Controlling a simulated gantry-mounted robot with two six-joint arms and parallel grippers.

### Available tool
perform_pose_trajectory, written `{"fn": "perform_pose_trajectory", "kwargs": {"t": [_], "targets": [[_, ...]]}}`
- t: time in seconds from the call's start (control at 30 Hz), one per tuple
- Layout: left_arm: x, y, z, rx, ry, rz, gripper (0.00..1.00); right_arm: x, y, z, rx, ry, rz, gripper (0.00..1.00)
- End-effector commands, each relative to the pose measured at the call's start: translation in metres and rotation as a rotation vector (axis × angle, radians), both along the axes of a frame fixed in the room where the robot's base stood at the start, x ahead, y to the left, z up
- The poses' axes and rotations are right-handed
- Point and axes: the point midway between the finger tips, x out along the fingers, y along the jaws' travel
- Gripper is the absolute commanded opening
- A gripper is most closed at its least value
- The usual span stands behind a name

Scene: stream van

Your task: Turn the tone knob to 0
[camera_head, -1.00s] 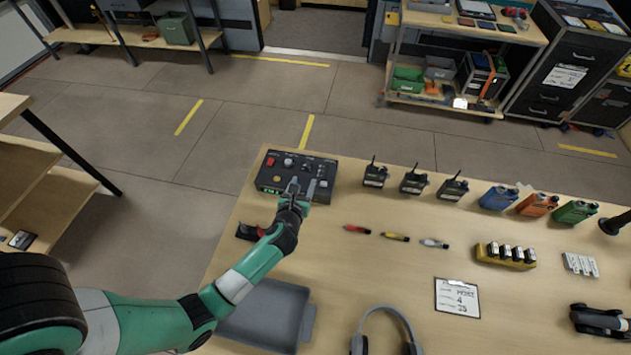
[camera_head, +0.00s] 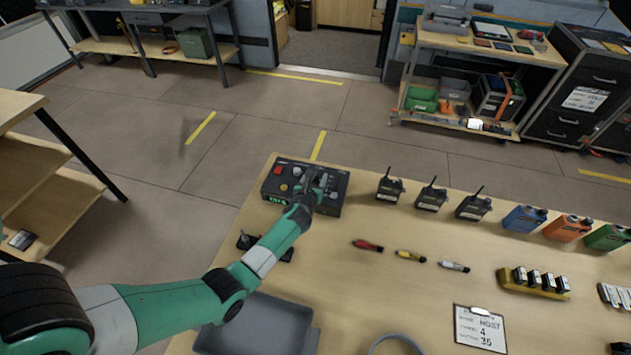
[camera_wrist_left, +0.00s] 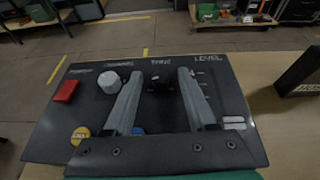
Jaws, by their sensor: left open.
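The dark control box (camera_head: 275,188) stands at the back left of the table. In the left wrist view its panel (camera_wrist_left: 60,135) carries a red switch, a white knob (camera_wrist_left: 109,82), a yellow button and a level slider scale. The black tone knob (camera_wrist_left: 159,82) sits under its label near the panel's far edge. My left gripper (camera_head: 318,178) is over the box; in the wrist view its open fingers (camera_wrist_left: 160,76) stand on either side of the tone knob, with gaps. The knob's pointer is too dark to read. My right gripper is not in view.
Radios (camera_head: 431,198) stand in a row right of the box. Small coloured markers (camera_head: 410,256) lie in front of them. A grey tray (camera_head: 255,325) lies at the front left, near a dark item (camera_head: 262,246). The table between box and markers is clear.

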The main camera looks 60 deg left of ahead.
Motion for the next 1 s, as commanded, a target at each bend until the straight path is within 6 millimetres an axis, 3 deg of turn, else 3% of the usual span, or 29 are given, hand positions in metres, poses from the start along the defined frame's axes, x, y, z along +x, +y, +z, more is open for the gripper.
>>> {"fn": "perform_pose_trajectory", "kwargs": {"t": [0.23, 0.57, 1.0], "targets": [[0.001, 0.001, 0.000, 0.000, 0.000, 0.000, 0.57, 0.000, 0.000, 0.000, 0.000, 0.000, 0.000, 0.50], [0.001, 0.001, 0.000, 0.000, 0.000, 0.000, 0.00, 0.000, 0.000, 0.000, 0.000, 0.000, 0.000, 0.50], [0.001, 0.002, 0.003, -0.001, 0.004, -0.026, 0.00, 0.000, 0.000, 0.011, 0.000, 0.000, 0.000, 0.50]]}}
